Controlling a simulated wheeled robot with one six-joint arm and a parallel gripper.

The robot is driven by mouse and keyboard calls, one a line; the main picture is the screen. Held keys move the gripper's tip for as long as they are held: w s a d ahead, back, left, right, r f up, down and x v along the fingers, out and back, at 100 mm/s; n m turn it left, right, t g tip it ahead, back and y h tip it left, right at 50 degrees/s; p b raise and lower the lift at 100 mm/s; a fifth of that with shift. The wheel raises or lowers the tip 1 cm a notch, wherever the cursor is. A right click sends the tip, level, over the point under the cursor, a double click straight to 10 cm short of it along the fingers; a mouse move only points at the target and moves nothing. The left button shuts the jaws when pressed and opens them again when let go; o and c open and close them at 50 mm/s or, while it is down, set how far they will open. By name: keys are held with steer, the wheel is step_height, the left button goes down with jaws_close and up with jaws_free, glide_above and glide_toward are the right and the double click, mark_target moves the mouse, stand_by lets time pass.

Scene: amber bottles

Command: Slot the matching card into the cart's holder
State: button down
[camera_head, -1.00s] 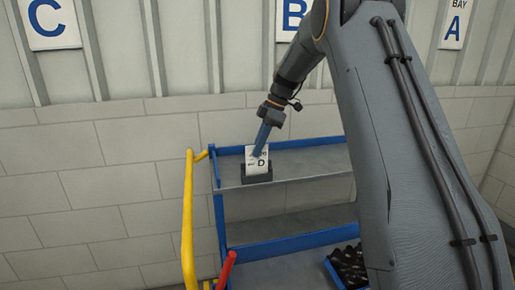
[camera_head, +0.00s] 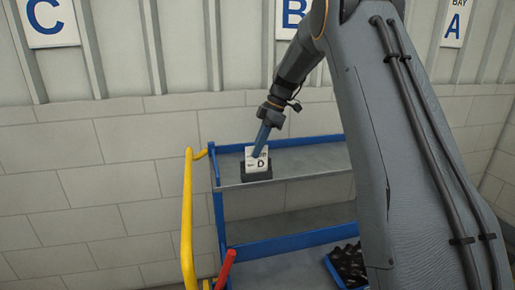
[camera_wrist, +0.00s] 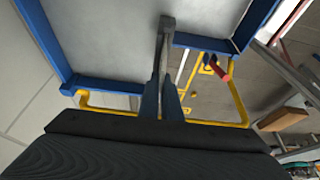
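A white card (camera_head: 262,164) marked with a dark letter D stands in a small dark holder (camera_head: 257,177) on the top shelf of the cart (camera_head: 315,160). The holder hides the card's lower edge. My gripper (camera_head: 259,152) reaches down from above, and its blue fingers overlap the card's upper part. In the wrist view the two blue fingers of my gripper (camera_wrist: 162,95) are close together, with a thin grey edge between them that looks like the card seen edge-on. The fingers look shut on the card. I cannot tell how deep the card sits.
The cart has a yellow handle (camera_head: 188,220) on its left and a red grip (camera_head: 226,268) below. A blue bin of dark items (camera_head: 349,265) stands on a lower shelf. Wall signs C (camera_head: 45,22), B (camera_head: 293,18) and A (camera_head: 455,25) hang behind. The top shelf right of the holder looks clear.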

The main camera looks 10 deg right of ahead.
steer(key=shift+f, duration=0.3)
steer(key=c, duration=1.9)
jaws_free()
